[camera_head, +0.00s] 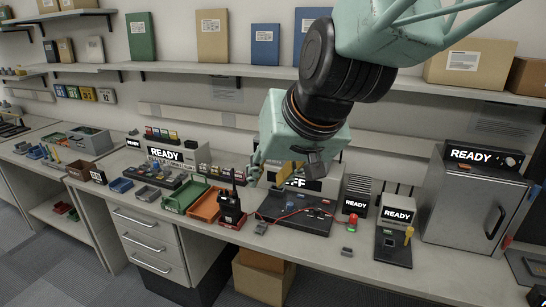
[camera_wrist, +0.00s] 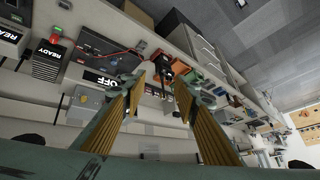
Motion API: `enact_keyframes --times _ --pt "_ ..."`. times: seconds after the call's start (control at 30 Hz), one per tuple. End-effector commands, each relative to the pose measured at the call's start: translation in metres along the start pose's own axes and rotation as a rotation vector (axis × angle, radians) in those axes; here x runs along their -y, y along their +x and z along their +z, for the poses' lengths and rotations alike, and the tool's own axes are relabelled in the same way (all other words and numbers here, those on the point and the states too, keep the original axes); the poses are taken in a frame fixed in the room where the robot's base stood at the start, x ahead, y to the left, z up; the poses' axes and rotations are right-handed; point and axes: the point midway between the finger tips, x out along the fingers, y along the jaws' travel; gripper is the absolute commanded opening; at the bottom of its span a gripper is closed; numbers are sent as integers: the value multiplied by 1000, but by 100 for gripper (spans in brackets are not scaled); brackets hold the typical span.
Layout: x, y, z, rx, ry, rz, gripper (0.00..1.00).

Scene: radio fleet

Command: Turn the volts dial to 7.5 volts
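A unit whose display reads OFF (camera_head: 318,184) stands on the bench behind a black panel (camera_head: 282,222), partly hidden by my gripper. The panel carries small knobs and a red lead. I cannot tell which knob is the volts dial, nor read any setting. In the wrist view the OFF display (camera_wrist: 100,79) and black panel (camera_wrist: 95,43) are upper left. My gripper (camera_head: 272,172) hangs above the bench in front of the OFF unit. In the wrist view its yellow-lined fingers (camera_wrist: 160,85) are spread wide with nothing between them.
A handheld radio (camera_head: 230,208) stands left of the panel, beside orange (camera_head: 206,207) and green (camera_head: 183,197) trays. A red button (camera_head: 352,220) and a READY unit (camera_head: 398,215) stand to the right. A grey cabinet (camera_head: 470,205) is at far right. Shelves run along the wall.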

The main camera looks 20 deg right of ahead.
Motion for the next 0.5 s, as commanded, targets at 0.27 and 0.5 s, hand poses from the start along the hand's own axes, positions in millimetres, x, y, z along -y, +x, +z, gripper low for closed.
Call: enact_keyframes --times 0.27,0.5 --pt "6 43 -41 -73 46 1 28" --pt "5 79 -74 -140 88 13 28"
